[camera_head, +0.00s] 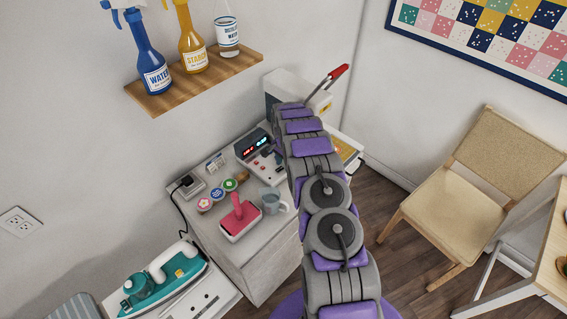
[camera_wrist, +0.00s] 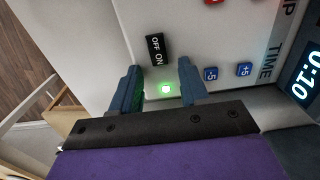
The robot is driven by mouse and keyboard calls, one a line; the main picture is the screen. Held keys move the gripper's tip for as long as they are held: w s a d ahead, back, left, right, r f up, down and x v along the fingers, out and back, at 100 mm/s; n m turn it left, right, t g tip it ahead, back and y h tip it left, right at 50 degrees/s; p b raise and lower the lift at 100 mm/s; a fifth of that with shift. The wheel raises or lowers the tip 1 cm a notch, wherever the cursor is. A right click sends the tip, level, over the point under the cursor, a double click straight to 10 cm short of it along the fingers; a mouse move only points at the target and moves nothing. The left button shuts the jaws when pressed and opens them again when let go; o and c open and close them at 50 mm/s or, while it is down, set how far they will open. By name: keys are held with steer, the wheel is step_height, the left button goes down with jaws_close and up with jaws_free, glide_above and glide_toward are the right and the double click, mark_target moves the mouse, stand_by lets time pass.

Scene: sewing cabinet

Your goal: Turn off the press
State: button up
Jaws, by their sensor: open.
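The heat press (camera_head: 268,142) stands on the cabinet, with a lit red and teal display; a handle with a red grip (camera_head: 338,72) rises behind my arm. In the wrist view, its control panel shows a black OFF/ON rocker switch (camera_wrist: 157,49) and a lit green lamp (camera_wrist: 166,89). My gripper (camera_wrist: 158,69) is open and empty, its two blue fingers on either side of the lamp, close to the switch. I cannot tell whether a finger touches the panel. In the head view my arm hides the gripper and part of the press.
Blue +5 and -5 buttons (camera_wrist: 227,72) sit right of the fingers, beside the TIME display (camera_wrist: 305,75). A mug (camera_head: 271,202), a pink-handled tool (camera_head: 239,217) and round tins (camera_head: 217,191) stand on the cabinet. A teal iron (camera_head: 165,277) is at lower left, a chair (camera_head: 455,205) at right.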

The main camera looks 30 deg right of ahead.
steer(key=shift+a+r, duration=0.1)
steer(key=shift+a, duration=0.4)
steer(key=c, duration=0.4)
steer(key=shift+d, duration=0.15)
jaws_close()
